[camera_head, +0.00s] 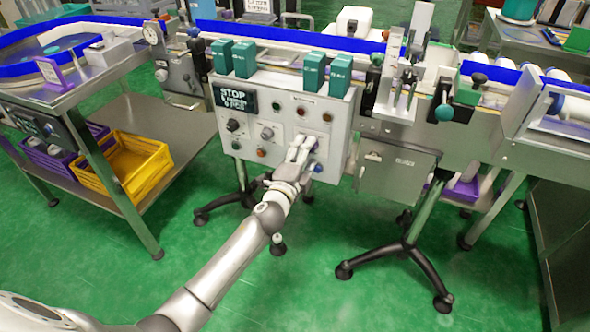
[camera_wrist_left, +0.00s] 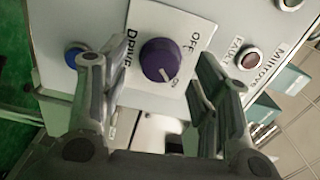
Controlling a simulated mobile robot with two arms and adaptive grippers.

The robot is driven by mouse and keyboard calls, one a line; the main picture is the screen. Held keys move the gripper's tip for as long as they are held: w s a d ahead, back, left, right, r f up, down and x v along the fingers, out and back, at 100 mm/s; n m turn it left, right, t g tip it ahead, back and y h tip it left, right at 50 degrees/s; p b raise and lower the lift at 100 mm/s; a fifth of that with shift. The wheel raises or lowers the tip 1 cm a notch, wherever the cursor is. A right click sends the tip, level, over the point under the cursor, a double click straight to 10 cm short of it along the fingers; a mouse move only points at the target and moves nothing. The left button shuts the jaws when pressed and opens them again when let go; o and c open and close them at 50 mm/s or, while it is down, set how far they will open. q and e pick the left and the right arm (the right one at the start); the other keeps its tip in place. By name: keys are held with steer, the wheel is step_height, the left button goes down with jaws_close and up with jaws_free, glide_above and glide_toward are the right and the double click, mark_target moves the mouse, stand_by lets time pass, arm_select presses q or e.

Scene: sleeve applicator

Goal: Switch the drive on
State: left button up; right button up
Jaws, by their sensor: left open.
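The drive switch is a purple rotary knob (camera_wrist_left: 165,60) with a white pointer line, on a white plate marked DRIVE and OFF in the left wrist view. In the head view the left gripper (camera_head: 302,147) is at the lower right of the grey control panel (camera_head: 285,135) and mostly hides the knob. My right gripper is not in view.
A blue button (camera_wrist_left: 75,57) is close beside one finger, and a red FAULT lamp (camera_wrist_left: 249,58) lies beyond the other. Other knobs and lamps are on the panel. A grey box (camera_head: 398,170) hangs to its right. The green floor in front is mostly clear.

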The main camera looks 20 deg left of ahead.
arm_select(q)
steer(key=s, duration=1)
steer(key=shift+s+a, duration=0.2)
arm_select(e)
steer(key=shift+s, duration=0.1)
